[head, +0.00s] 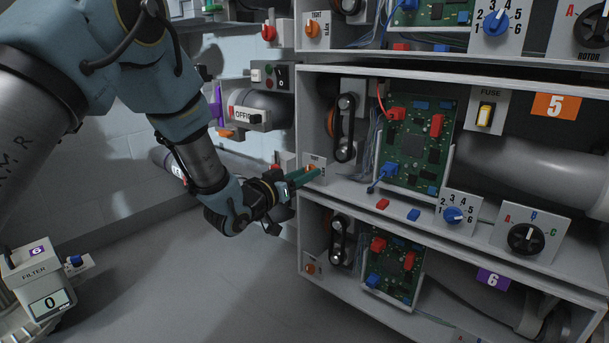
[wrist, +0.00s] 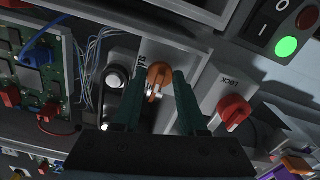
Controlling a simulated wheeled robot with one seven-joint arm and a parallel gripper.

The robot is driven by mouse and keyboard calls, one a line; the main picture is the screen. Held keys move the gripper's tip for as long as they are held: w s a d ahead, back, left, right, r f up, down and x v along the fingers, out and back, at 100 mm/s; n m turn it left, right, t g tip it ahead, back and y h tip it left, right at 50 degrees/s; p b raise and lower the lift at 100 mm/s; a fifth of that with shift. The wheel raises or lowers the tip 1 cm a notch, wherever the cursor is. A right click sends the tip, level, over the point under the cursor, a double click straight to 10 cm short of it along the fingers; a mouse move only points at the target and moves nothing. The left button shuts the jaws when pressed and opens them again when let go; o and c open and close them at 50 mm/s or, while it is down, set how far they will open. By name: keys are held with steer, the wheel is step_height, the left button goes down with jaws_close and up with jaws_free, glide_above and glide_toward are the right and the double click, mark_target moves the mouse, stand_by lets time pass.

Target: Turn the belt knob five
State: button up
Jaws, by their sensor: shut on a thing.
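The belt knob of unit five is a small orange knob (wrist: 159,76) on a pale plate; part of the plate's lettering shows in the wrist view. In the head view the knob (head: 311,167) is mostly hidden at my fingertips. My gripper (head: 307,175) reaches in from the left to the left end of the middle shelf, under the belt and pulleys. In the wrist view its two dark green fingers (wrist: 160,92) stand on either side of the knob, shut on it. Exact finger contact is hard to see.
A red LOCK knob (wrist: 235,113) sits close beside my right finger in the wrist view. The black belt (head: 346,127) and green circuit board (head: 418,145) are right of my gripper in the head view. Unit six (head: 490,278) lies below.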

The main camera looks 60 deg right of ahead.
jaws_close()
steer(key=shift+m, duration=0.4)
steer(key=m+b, duration=0.9)
steer(key=m, duration=0.8)
steer(key=shift+f+b, duration=0.15)
steer(key=shift+b, duration=0.2)
steer(key=o, duration=0.6)
jaws_free()
steer(key=shift+c, duration=0.2)
